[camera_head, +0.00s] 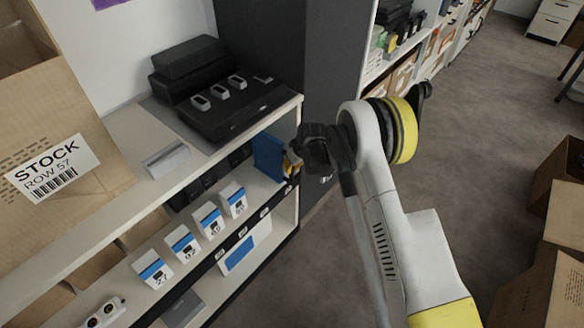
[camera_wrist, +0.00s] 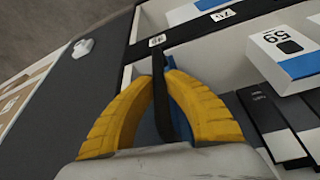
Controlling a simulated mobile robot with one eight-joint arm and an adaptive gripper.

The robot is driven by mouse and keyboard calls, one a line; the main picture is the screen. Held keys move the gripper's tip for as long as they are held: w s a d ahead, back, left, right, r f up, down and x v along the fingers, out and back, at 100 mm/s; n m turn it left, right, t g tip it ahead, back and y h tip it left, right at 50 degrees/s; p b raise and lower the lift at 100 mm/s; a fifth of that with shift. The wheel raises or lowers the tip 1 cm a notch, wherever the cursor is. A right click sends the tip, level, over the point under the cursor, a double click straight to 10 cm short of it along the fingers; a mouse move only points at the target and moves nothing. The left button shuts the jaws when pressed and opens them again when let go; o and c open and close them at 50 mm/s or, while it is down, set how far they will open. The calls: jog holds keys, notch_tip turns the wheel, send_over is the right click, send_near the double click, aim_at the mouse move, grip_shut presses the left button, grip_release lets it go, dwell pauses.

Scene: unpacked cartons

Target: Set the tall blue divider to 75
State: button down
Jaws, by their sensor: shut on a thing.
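The tall blue divider (camera_head: 267,155) stands upright near the right end of the middle shelf in the head view. My gripper (camera_head: 292,165), with yellow fingers, is at its front edge. In the wrist view, my gripper (camera_wrist: 163,78) is shut on the divider, whose dark narrow edge runs between the fingertips with a little blue (camera_wrist: 171,62) showing behind. The fingers hide much of it there. The shelf's front rail (camera_wrist: 190,32) carries small number labels; one label (camera_wrist: 222,15) seems to start with 7, and another (camera_wrist: 157,41) close to the divider is too small to read surely.
Several blue-and-white numbered boxes stand left of the divider, among them a box marked 59 (camera_wrist: 290,50). Dark cases (camera_wrist: 275,125) lie behind them. A black device (camera_head: 225,105) sits on the shelf above. A dark upright panel (camera_head: 330,70) stands beyond the shelf's end.

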jog(key=s+a, duration=0.8)
jog(key=s, duration=0.3)
jog(key=shift+a, duration=0.4)
jog(key=shift+s, duration=0.1)
jog(key=c, duration=1.4)
grip_release()
jog(key=v, duration=1.2)
jog(key=shift+r, duration=0.15)
